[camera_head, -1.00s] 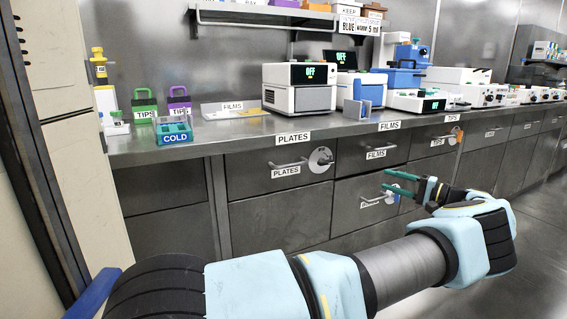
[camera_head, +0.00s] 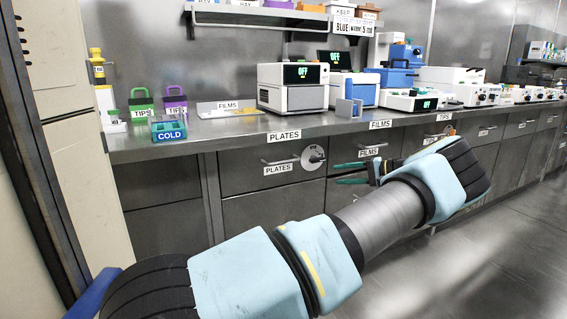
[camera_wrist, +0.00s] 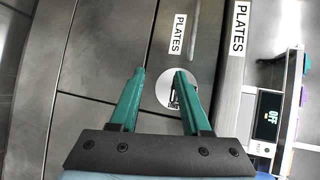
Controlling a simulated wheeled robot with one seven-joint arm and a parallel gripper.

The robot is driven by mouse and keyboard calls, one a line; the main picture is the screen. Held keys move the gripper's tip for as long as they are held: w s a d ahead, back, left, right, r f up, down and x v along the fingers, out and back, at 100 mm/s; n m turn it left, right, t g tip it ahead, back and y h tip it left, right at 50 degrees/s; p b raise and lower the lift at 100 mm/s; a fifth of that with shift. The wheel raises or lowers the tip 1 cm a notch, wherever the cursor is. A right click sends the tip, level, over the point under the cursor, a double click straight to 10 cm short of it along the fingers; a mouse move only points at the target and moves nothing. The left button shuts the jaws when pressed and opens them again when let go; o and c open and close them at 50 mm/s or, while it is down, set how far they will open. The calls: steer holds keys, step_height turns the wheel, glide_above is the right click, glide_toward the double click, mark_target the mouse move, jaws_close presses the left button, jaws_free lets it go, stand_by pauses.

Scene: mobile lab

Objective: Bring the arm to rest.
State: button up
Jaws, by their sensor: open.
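My gripper (camera_head: 336,174) is in front of the drawer fronts below the bench, its green fingers pointing left in the head view. In the wrist view my gripper (camera_wrist: 160,82) shows two green fingers spread apart with nothing between them. Beyond the fingers is a round white disc (camera_wrist: 172,92) on the plates drawer front (camera_wrist: 150,45). In the head view my arm reaches from the lower left to the right, with its outer part bent back toward the drawers.
The steel bench (camera_head: 240,131) holds a cold block (camera_head: 169,130), tip boxes (camera_head: 141,105) and a white device (camera_head: 292,88) reading OFF. Drawers with bar handles (camera_head: 281,160) line the front. The floor (camera_head: 480,250) at the right is clear.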

steer(key=s+a+f+n+g+h, duration=0.2)
steer(key=s+a+g+h, duration=0.1)
steer(key=a, duration=0.8)
steer(key=s+a+f+n+g+h, duration=0.1)
steer(key=s+a+g+h, duration=0.15)
steer(key=a, duration=0.75)
steer(key=s+a+r+n+h, duration=0.1)
steer(key=s+a+r+h, duration=0.2)
steer(key=s, duration=1)
steer(key=s+a+n+h, duration=0.15)
steer(key=s+h, duration=0.35)
steer(key=s, duration=0.8)
step_height(320, 180, up, 27)
steer(key=p, duration=2.7)
steer(key=shift+a, duration=0.3)
